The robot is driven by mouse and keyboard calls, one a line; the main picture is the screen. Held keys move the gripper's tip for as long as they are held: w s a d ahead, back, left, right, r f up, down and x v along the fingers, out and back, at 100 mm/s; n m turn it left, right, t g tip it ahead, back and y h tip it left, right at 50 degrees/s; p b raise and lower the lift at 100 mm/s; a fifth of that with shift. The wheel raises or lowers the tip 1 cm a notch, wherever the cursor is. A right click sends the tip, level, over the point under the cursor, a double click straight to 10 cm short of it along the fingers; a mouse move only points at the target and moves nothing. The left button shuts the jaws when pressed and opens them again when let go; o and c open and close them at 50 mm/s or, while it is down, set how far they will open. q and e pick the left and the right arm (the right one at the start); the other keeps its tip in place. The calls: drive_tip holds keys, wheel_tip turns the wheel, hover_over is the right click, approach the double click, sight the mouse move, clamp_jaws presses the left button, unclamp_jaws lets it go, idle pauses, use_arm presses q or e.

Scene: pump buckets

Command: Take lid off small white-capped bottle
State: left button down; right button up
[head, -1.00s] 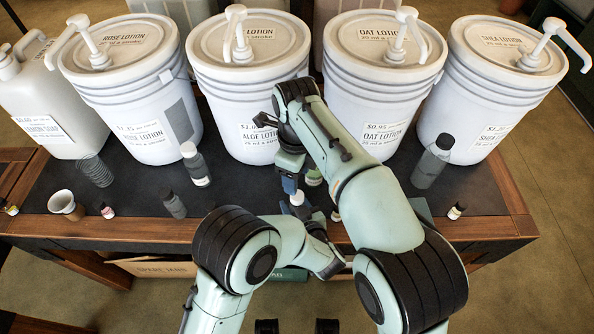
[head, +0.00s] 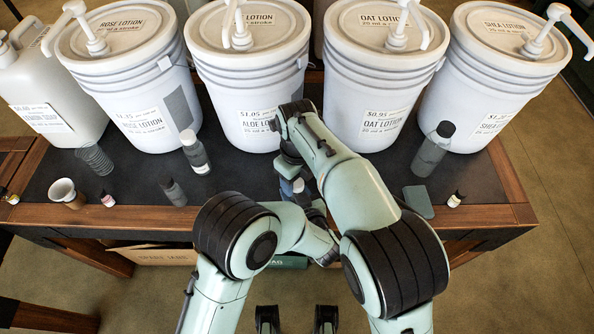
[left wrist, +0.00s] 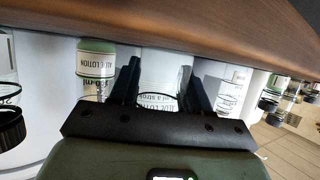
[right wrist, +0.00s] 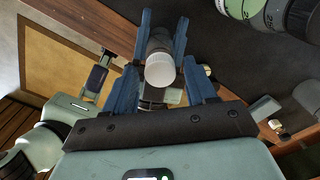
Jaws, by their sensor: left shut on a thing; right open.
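The small bottle with a ribbed white cap (right wrist: 160,69) shows in the right wrist view, with the cap toward the camera. Whether a finger touches the cap cannot be told. In the head view the cap (head: 299,186) shows only partly beside the right gripper's blue finger (head: 286,187), and my arms hide most of the bottle.
Lotion buckets for rose (head: 138,75), aloe (head: 245,85), oat (head: 385,80) and shea (head: 500,80) stand along the back. Dark-bodied bottles (head: 430,150), a cup (head: 66,193) and small vials stand on the dark table top (head: 240,190). A teal flat block (head: 418,202) lies at right.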

clamp_jaws()
